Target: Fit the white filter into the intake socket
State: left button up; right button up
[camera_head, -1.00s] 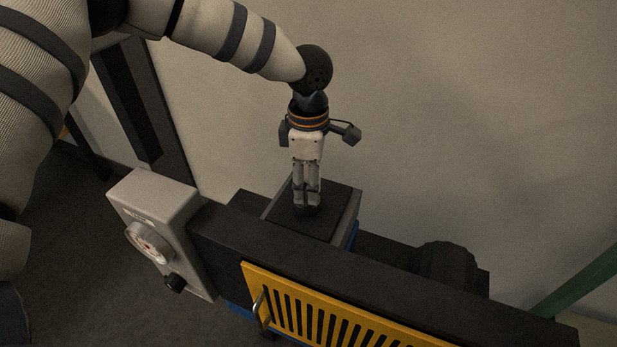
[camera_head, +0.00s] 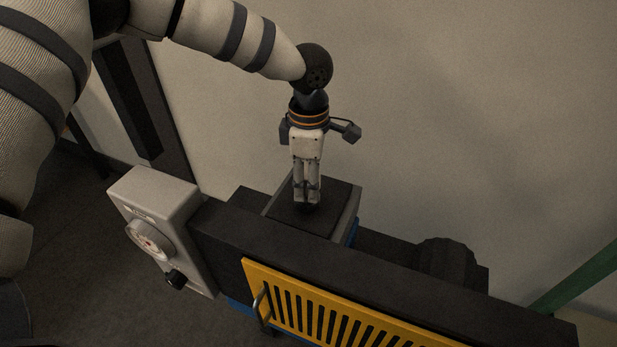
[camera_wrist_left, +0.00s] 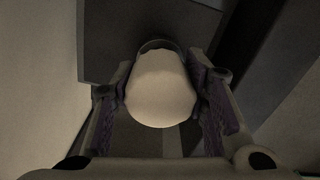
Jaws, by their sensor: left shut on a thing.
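My left gripper (camera_head: 306,194) points down over the dark top of a box on the machine and is shut on the white filter. In the left wrist view the filter (camera_wrist_left: 160,92) is a pale rounded body between the two finger pads. A dark curved rim (camera_wrist_left: 158,44) shows at the filter's far end. I cannot tell whether it is the intake socket or part of the filter. In the head view the fingers hide the filter, and a small dark round part (camera_head: 306,207) shows just under the fingertips. How deep the filter sits is hidden. My right gripper is not in view.
The box's dark top (camera_head: 334,206) stands behind a long dark beam (camera_head: 400,264). A grey control box (camera_head: 160,205) with a dial is at the left. A yellow slotted guard (camera_head: 345,312) with a handle is in front. A dark lump (camera_head: 447,262) and green bar (camera_head: 575,288) are at the right.

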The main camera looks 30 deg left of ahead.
pick_arm(q)
jog(key=shift+f, duration=0.9)
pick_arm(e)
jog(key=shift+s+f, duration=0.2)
pick_arm(q)
jog(key=shift+f+m+b, duration=0.1)
jog(key=shift+m+b, duration=0.2)
jog(key=shift+m, duration=1.4)
grip_shut()
jog(key=shift+s+m, duration=0.1)
jog(key=shift+m, duration=0.5)
jog(key=m, duration=0.5)
jog(key=shift+s+b, duration=0.1)
jog(key=shift+b, duration=0.2)
jog(key=o, duration=1.4)
grip_release()
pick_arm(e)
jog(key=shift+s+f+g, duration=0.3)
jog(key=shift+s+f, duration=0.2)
